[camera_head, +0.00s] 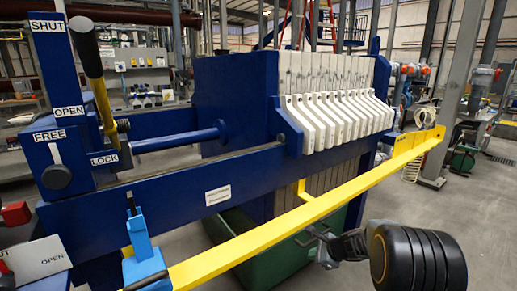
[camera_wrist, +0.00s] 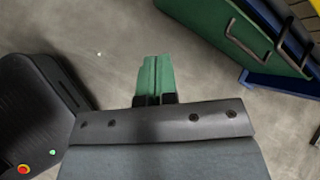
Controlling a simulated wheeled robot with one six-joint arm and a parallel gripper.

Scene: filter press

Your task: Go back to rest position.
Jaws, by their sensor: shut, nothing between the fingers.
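My gripper (camera_wrist: 156,62) shows in the wrist view with its two green fingers together and nothing between them. It points out over bare grey floor, clear of the green bin (camera_wrist: 215,28) at the upper right. In the head view, part of my arm shows at the lower right, in front of the yellow rail (camera_head: 330,198) of the filter press; the fingers cannot be made out clearly there. The blue filter press (camera_head: 235,100) holds a row of white plates (camera_head: 335,115).
A black-and-yellow lever (camera_head: 92,65) and a LOCK/FREE panel (camera_head: 60,160) are at the left. A light-blue handle (camera_head: 140,240) stands by the rail's near end. The green bin also sits under the press (camera_head: 265,268). Open floor (camera_head: 470,215) lies to the right.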

